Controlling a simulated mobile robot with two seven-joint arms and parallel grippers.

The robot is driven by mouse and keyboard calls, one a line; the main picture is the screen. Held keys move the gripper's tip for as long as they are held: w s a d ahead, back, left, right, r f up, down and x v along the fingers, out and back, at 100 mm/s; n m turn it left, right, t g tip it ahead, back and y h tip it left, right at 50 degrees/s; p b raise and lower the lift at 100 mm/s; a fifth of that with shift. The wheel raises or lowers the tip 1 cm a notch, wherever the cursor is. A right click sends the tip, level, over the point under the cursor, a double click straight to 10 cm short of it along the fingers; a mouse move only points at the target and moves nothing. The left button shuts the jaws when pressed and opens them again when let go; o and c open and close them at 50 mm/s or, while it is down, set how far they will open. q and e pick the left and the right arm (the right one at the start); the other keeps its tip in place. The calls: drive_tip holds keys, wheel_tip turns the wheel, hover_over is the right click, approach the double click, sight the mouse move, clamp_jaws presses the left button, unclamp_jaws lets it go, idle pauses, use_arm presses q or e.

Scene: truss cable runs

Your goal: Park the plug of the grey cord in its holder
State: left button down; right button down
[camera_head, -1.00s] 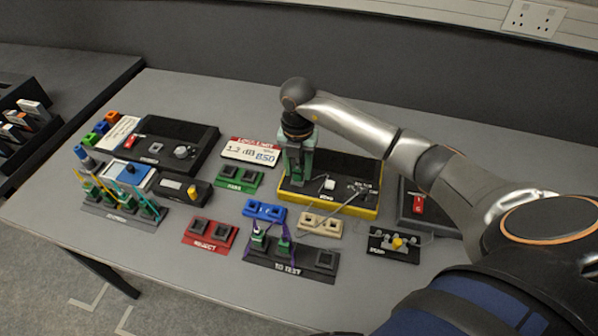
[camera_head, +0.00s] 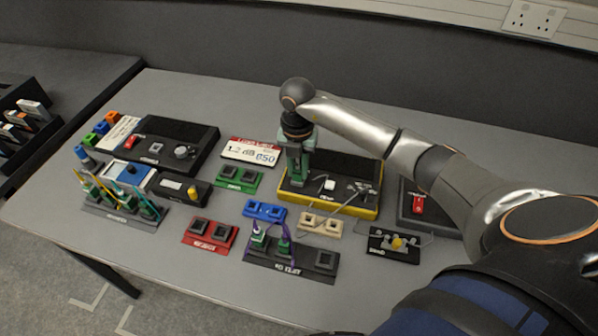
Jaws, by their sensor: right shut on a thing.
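My right gripper (camera_head: 298,182) reaches in from the right and points down at the left part of the black box with yellow edges (camera_head: 333,209). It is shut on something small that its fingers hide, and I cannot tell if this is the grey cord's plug. A thin grey cord (camera_head: 341,221) runs over the front edge of that box, by the beige two-socket block (camera_head: 320,224). Its ends are not clear. I cannot tell which block is the plug's holder. My left gripper is not in view.
Green (camera_head: 239,179), blue (camera_head: 264,211) and red (camera_head: 210,234) socket blocks stand to the left and front. A black rack (camera_head: 318,270) holds purple-corded plugs. A black block with a yellow knob (camera_head: 397,243) stands at right. The table's front left is clear.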

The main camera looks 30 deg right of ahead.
drive_tip(key=shift+r, duration=0.15)
